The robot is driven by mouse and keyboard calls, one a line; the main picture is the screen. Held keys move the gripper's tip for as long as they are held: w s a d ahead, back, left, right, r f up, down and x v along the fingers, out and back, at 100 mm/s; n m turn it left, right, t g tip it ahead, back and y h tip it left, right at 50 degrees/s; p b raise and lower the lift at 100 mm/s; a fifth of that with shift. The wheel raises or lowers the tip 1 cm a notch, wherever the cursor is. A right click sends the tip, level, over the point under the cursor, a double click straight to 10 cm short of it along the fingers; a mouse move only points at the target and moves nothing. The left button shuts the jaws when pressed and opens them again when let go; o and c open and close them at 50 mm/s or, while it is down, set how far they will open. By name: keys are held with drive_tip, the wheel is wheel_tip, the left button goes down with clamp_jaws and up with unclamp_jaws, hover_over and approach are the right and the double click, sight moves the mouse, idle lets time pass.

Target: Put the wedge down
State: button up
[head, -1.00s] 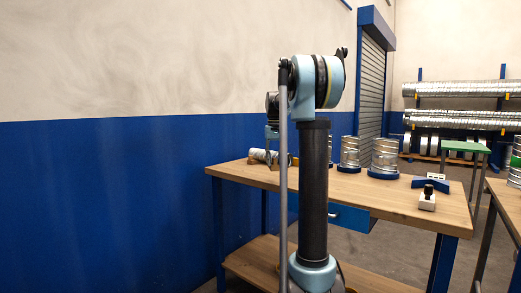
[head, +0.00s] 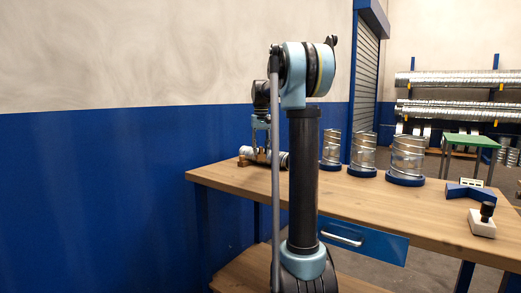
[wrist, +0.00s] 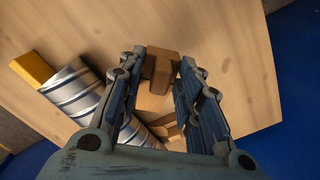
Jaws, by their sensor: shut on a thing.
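My gripper (wrist: 162,62) is shut on the brown wooden wedge (wrist: 160,68), which shows between its two fingers in the wrist view. The fingers hide part of the wedge, and I cannot tell whether it touches the table. A shiny spiral duct piece (wrist: 76,92) lies on its side on the wooden table, running beneath and beside the gripper. In the head view my gripper (head: 262,152) is at the far left end of the table, by the lying duct (head: 281,158). Another piece of brown wood (wrist: 168,130) shows lower between the fingers, partly hidden.
A yellow block (wrist: 33,69) sits at the duct's end. Several upright duct pieces on blue bases, such as one (head: 406,160), stand along the table (head: 400,215). A blue angled block (head: 468,191) and a white box with a black knob (head: 482,224) are at the right.

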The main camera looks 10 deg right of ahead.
drive_tip(key=shift+a+f, duration=0.1)
drive_tip(key=shift+f, duration=0.2)
drive_tip(key=shift+d+f, duration=0.2)
drive_tip(key=shift+f, duration=2.8)
drive_tip(key=shift+f, duration=0.55)
drive_tip(key=o, duration=1.2)
drive_tip(key=shift+o, duration=0.2)
drive_tip(key=shift+r, duration=0.15)
